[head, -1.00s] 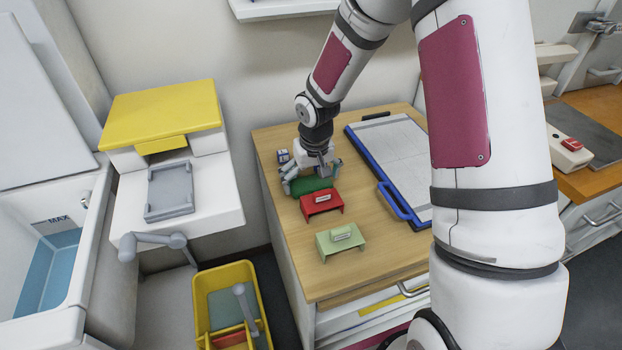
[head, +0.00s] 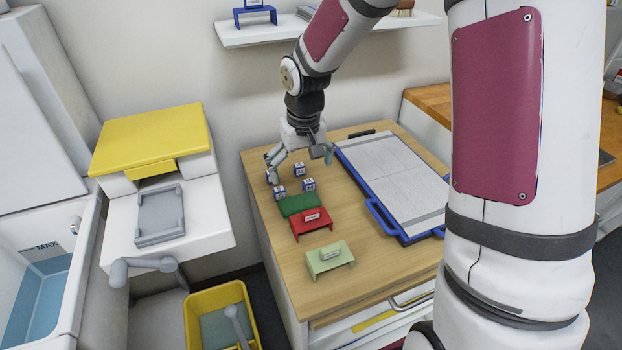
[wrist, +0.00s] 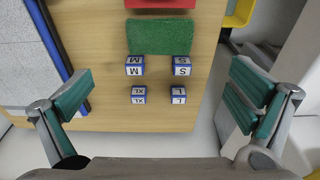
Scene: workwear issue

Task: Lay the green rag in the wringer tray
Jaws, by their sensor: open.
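The green rag (head: 300,205) lies flat on the wooden counter, just behind the red stand. It also shows in the wrist view (wrist: 160,37), at the top centre below a red edge. The grey wringer tray (head: 160,215) is on the white wringer unit to the left, and it looks empty. My gripper (head: 300,158) is open and empty, with its fingers wide apart. It is above the back of the counter, beyond the rag. In the wrist view my gripper (wrist: 163,88) has its fingers on either side of the size blocks, with the rag farther up the picture.
Several blue-and-white size blocks (head: 308,184) stand between the rag and my gripper. A red stand (head: 311,222) and a pale green stand (head: 329,260) are in front of the rag. A blue-framed board (head: 390,180) lies to the right. A yellow bin (head: 210,302) stands below the wringer.

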